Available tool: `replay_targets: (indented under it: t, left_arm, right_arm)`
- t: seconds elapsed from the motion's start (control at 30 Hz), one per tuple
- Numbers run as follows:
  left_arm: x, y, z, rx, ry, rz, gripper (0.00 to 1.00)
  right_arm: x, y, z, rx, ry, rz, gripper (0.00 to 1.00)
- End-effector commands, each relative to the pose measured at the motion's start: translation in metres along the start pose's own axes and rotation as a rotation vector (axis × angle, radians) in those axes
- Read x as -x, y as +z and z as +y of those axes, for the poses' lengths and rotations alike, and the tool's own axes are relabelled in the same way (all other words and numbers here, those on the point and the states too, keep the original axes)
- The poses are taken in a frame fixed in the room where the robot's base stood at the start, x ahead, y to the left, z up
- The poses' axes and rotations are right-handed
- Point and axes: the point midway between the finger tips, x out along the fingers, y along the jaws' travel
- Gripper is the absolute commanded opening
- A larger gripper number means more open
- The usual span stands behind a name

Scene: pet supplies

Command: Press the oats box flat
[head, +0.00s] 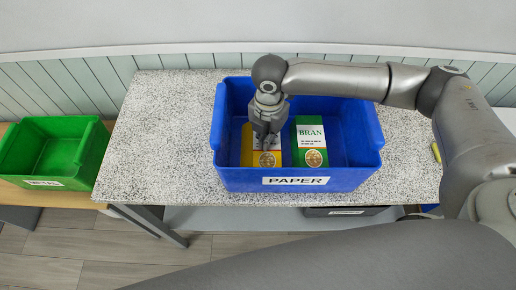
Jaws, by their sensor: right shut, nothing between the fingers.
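The blue bin labelled PAPER (357,175) stands on the speckled table. My right gripper (265,146) is shut, points down into the bin and is over the yellow box. I cannot tell whether the fingertips touch it. My left gripper is out of view.
A green bin (82,180) sits on a wooden surface at the left. The speckled tabletop (165,130) is clear left of the blue bin. A dark tray (345,211) is on the shelf below. A yellow item (436,153) lies at the table's right edge.

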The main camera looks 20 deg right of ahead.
Motion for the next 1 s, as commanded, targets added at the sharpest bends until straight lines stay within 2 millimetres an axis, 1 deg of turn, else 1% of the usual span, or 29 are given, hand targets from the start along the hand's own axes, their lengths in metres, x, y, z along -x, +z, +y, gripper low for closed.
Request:
replay_targets:
  t: [1.0]
  left_arm:
    - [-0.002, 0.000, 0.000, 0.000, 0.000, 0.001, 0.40]
  right_arm:
    - [-0.025, 0.009, -0.016, -0.001, 0.000, 0.000, 0.00]
